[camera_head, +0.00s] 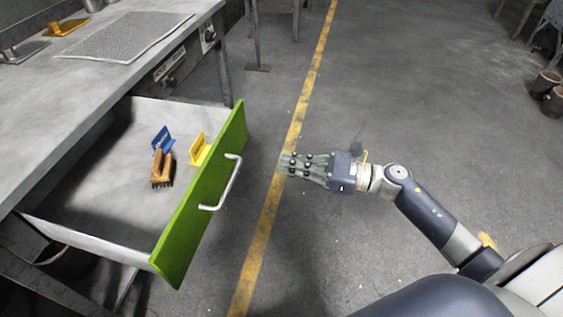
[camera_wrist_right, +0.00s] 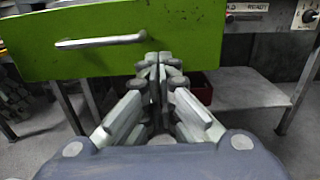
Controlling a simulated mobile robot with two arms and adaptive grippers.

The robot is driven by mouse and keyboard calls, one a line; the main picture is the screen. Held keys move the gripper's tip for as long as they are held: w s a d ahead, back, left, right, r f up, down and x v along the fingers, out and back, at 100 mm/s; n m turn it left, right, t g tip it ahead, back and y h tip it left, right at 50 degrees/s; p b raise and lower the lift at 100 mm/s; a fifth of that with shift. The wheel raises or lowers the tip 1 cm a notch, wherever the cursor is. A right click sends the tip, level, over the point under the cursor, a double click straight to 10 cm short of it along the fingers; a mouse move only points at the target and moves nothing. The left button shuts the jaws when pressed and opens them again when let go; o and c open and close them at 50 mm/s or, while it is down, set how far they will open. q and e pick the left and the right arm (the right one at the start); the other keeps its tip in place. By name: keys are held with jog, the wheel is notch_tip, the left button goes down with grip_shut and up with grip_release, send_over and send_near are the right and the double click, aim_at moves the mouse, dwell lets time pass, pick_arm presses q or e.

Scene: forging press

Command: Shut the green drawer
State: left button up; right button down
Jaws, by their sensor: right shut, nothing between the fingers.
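The green drawer (camera_head: 201,196) stands pulled well out from under the workbench in the head view. Its front carries a silver bar handle (camera_head: 229,183). My right gripper (camera_head: 285,164) is shut and empty, to the right of the drawer front and apart from it, pointing toward it. In the right wrist view the green front (camera_wrist_right: 190,38) spans the top left, with its handle (camera_wrist_right: 100,41) left of my shut fingertips (camera_wrist_right: 151,62). Inside the drawer are a wooden-handled brush (camera_head: 161,166), a blue piece (camera_head: 162,139) and a yellow piece (camera_head: 199,149). My left gripper is not in view.
The grey workbench (camera_head: 60,110) runs along the left with a mesh mat (camera_head: 125,37) on top. A yellow floor line (camera_head: 268,215) passes between drawer and gripper. The floor around my right arm is clear. Brown pots (camera_head: 545,84) stand at the far right.

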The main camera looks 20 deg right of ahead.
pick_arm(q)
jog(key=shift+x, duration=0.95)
pick_arm(e)
jog(key=x, duration=1.1)
jog(key=shift+w+a, duration=0.25)
jog(key=shift+a, duration=0.05)
